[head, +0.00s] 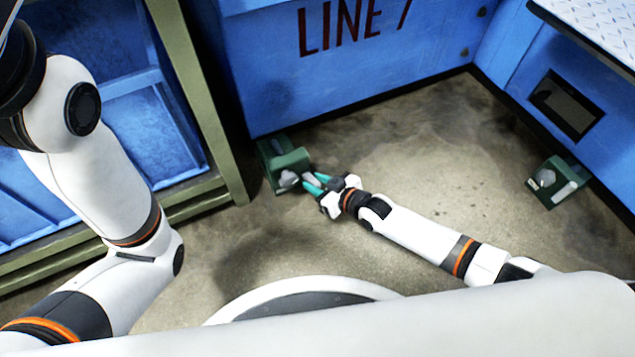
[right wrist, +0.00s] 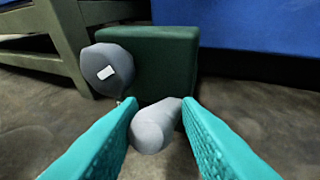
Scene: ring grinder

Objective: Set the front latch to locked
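A green latch block (head: 284,158) with a grey lever (head: 289,179) sits on the floor against the blue panel marked LINE 7. In the right wrist view the green block (right wrist: 165,62) has a round grey knob (right wrist: 107,70) with a small white mark at its left. The thick grey lever (right wrist: 154,127) points toward the camera. My right gripper (head: 311,182) is at this block, its teal fingers on either side of the lever. The fingers are apart, and a gap shows beside the lever. Where the lever joins the block is partly hidden. My left gripper is out of view.
A second green latch block (head: 552,182) with a grey knob stands at the right by the blue side wall, which has a dark opening (head: 566,104). An olive frame (head: 205,110) stands close left of the first latch. The concrete floor (head: 430,160) between the latches is clear.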

